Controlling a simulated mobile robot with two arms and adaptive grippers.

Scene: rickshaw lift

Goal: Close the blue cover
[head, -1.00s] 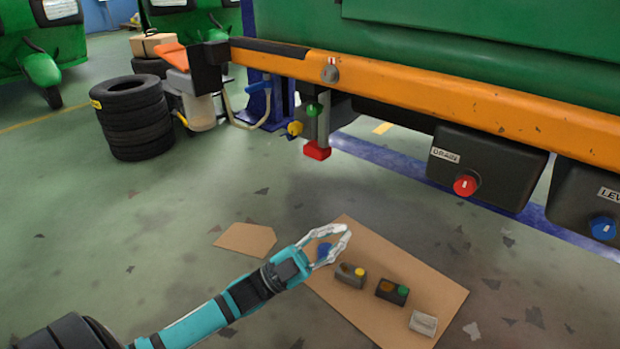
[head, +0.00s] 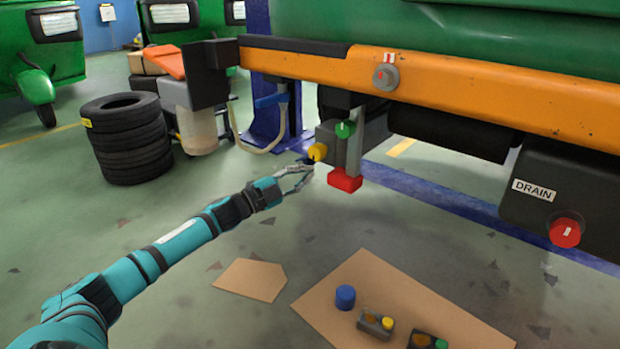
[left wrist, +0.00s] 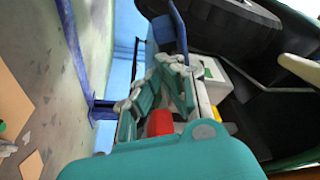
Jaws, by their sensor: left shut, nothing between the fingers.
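A round blue cap (head: 345,297) stands on the cardboard sheet (head: 318,303) on the floor; I cannot tell whether this is the blue cover. My left gripper (head: 307,172) is shut and empty, raised beside the hanging control unit with a yellow knob (head: 317,151), a green knob (head: 345,129) and a red block (head: 345,180). A small dark part by the yellow knob is partly hidden by the fingertips. In the left wrist view, the fingers (left wrist: 155,90) show with a red part (left wrist: 160,122) behind them and a blue bar (left wrist: 178,28) beyond. My right gripper is out of view.
The orange beam (head: 470,88) of the green vehicle runs above the control unit. A black drain box (head: 540,165) with a red knob hangs at the right. Stacked tires (head: 125,140) stand at the left. Small switch boxes (head: 374,325) lie on the cardboard.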

